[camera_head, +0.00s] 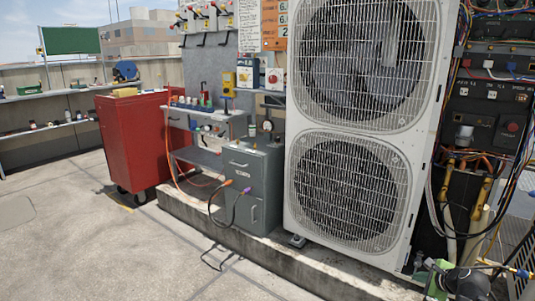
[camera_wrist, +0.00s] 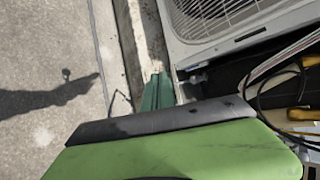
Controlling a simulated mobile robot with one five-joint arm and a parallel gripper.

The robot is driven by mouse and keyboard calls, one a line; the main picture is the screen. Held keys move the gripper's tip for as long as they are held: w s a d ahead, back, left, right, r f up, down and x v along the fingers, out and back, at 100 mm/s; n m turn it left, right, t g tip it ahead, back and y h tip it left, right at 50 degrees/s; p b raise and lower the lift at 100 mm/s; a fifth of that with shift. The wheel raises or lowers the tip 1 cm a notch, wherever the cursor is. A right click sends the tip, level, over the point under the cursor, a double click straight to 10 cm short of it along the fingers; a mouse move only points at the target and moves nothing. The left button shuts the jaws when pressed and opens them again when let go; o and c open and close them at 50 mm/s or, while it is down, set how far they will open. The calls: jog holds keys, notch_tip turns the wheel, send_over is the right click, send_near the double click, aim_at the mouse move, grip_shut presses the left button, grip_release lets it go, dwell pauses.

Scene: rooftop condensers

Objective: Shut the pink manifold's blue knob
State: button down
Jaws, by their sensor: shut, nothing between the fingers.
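I cannot make out the pink manifold or its blue knob for certain in either view. A small blue fitting (camera_head: 522,273) sits on a yellow pipe at the lower right of the head view; I cannot tell what it belongs to. My gripper (camera_wrist: 157,82) shows in the wrist view as narrow green fingers, closed together and empty, beyond a dark bar. They point towards the ledge beside the condenser and appear to touch nothing. Green and black parts of my arm (camera_head: 440,281) show at the bottom right of the head view.
A tall white twin-fan condenser (camera_head: 349,185) stands on a concrete ledge (camera_head: 275,246). Cables and pipes crowd a dark panel (camera_head: 489,95) to its right. A grey cabinet (camera_head: 250,185), a small-item shelf (camera_head: 205,112) and a red tool cart (camera_head: 133,140) stand left. Left floor is clear.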

jog(key=s+d+r+m+t+h+b, duration=0.1)
jog(key=s+d+r+m+h+b, duration=0.15)
jog(key=s+d+m, duration=0.65)
jog(key=s+d+r+m+t+h+b, duration=0.1)
jog(key=s+d+m+h, duration=0.3)
jog(key=d, duration=0.9)
jog(key=s+d+r+m+t+h+b, duration=0.1)
jog(key=s+d+m+h, duration=0.2)
jog(key=s+d+m, duration=0.6)
jog(key=w+d+n, duration=0.2)
jog(key=w+d, duration=0.3)
jog(key=w, duration=0.4)
jog(key=shift+d, duration=0.4)
jog(key=shift+f, duration=0.15)
jog(key=shift+s+d, duration=0.4)
jog(key=shift+d, duration=0.05)
jog(key=shift+s+d, duration=0.2)
jog(key=shift+d, duration=0.1)
